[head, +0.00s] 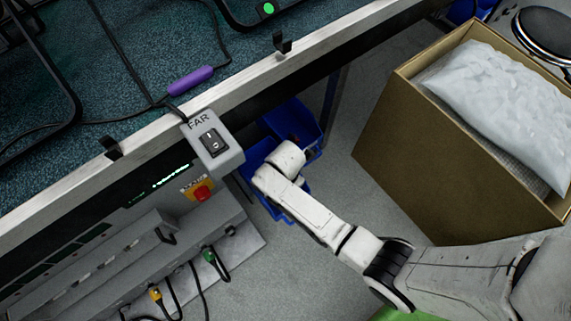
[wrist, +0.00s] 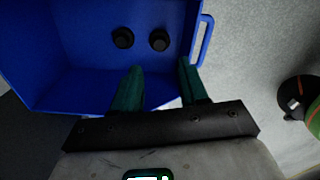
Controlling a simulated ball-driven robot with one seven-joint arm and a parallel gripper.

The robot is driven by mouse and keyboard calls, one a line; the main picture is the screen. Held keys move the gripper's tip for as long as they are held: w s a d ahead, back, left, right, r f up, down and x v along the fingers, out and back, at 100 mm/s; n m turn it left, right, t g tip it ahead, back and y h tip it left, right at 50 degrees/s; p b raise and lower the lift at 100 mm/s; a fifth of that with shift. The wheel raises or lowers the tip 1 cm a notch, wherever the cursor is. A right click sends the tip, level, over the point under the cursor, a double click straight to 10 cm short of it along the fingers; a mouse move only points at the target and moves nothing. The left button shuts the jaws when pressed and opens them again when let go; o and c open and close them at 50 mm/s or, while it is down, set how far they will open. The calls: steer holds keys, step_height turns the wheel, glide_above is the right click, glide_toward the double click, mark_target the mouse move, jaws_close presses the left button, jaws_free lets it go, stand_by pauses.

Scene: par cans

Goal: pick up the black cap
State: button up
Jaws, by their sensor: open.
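Two round black caps, a left one (wrist: 122,38) and a right one (wrist: 159,40), lie side by side in a blue bin (wrist: 75,85) in the wrist view. The pictures do not tell which one is meant. My gripper (wrist: 160,66) is open and empty, its two dark green fingers pointing toward the caps, apart from them. The right cap is nearly in line with the gap between the fingers; the left cap is off to the left. In the head view my arm's end hangs over blue bins (head: 297,122); the fingers and caps are hidden there.
A bench edge (head: 262,68) with a grey switch box (head: 228,158) marked FAR is close to my arm. A cardboard box (head: 425,165) holding a white bag (head: 500,100) stands at right. A dark round object (wrist: 296,92) lies right of the bin.

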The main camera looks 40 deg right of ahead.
step_height(320, 180, down, 10)
steer(key=b, duration=0.5)
steer(key=shift+a, duration=0.1)
steer(key=c, duration=0.7)
steer(key=shift+r, duration=0.1)
